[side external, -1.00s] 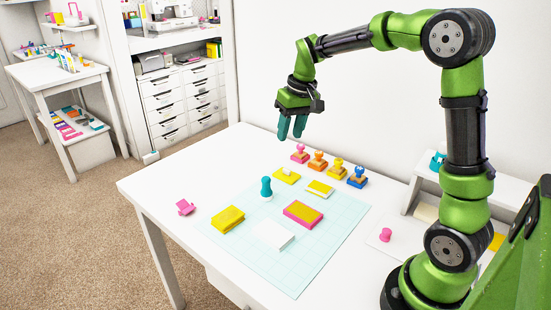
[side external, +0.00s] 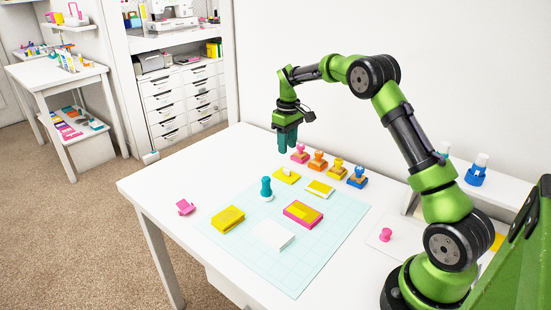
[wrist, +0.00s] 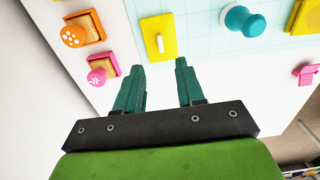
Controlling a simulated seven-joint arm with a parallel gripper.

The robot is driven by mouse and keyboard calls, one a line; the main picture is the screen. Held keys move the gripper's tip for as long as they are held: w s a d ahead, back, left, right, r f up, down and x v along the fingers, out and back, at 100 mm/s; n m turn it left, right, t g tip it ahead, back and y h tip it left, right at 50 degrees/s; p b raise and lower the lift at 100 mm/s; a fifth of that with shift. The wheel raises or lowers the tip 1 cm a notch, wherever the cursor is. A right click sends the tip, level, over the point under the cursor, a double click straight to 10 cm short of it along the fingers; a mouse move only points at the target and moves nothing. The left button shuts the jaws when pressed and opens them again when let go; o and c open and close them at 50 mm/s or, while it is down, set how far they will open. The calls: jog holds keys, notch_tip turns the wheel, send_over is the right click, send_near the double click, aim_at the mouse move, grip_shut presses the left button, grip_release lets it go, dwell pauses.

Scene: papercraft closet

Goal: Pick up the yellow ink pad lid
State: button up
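The yellow ink pad lid (side external: 287,176) is a flat yellow plate with a small white handle, lying at the back edge of the grid mat (side external: 285,262). In the wrist view the lid (wrist: 158,40) is upper centre, just beyond my fingertips, its white handle facing the camera. My gripper (side external: 287,150) hangs above the table behind the lid, fingers pointing down. In the wrist view my gripper (wrist: 159,65) has its two teal fingers apart with nothing between them. It does not touch the lid.
A yellow-edged pad (side external: 319,189) and a teal stamp (side external: 266,188) stand near the lid. Pink (side external: 300,153), orange (side external: 318,160), yellow (side external: 337,168) and blue (side external: 357,176) stamps stand in a row to its right. A yellow block (side external: 228,219) and pink-edged pad (side external: 302,214) lie nearer the front.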

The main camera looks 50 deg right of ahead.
aim_at(287, 170)
notch_tip(287, 170, down, 9)
jog(key=shift+r, duration=0.1)
dwell(0.4)
jog(key=shift+c, duration=0.4)
grip_shut()
